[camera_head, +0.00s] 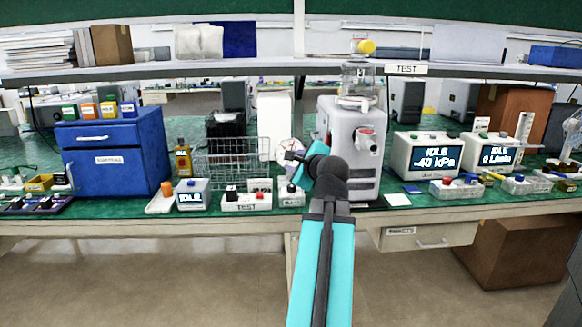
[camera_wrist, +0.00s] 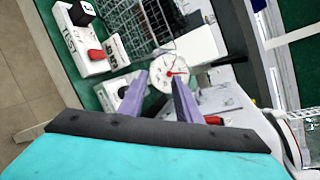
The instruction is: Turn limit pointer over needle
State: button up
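The gauge is a small round white dial (camera_wrist: 160,82) in the wrist view, with a red mark near its centre-right. I cannot tell the limit pointer from the needle at this size. My gripper (camera_wrist: 160,92) has two purple fingers, spread apart, with the dial seen between and just beyond their tips. Nothing is held between them. In the head view the dial (camera_head: 290,145) shows in part beside my gripper (camera_head: 297,158), left of the grey canister pump (camera_head: 351,150). Contact between fingers and dial cannot be made out.
A wire basket (camera_head: 228,160) stands left of the gauge. A TEST switch box (camera_head: 246,201) and an IDLE display box (camera_head: 192,195) sit near the bench's front edge. A blue drawer cabinet (camera_head: 115,155) stands left. Display units (camera_head: 428,155) stand right. A shelf (camera_head: 200,70) runs above.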

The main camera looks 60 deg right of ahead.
jog(key=s, duration=0.1)
jog(key=s+d, duration=0.1)
jog(key=s+h, duration=0.1)
jog(key=shift+s+d+r+b, duration=0.2)
jog(key=shift+s+r+b, duration=0.1)
jog(key=shift+r, duration=0.1)
jog(key=shift+w, duration=0.1)
jog(key=p+x, duration=0.1)
jog(key=x, duration=0.2)
jog(key=shift+w+r, duration=0.1)
jog(key=p+x, duration=0.1)
jog(key=p, duration=0.6)
jog(key=shift+w+d+p, duration=0.2)
jog(key=shift+d+p, duration=0.05)
jog(key=shift+p, duration=0.15)
jog(key=p, duration=1)
jog(key=shift+w+d+f, duration=0.25)
dwell(0.4)
jog(key=p+x, duration=0.1)
jog(key=x, duration=0.7)
jog(key=shift+f, duration=0.25)
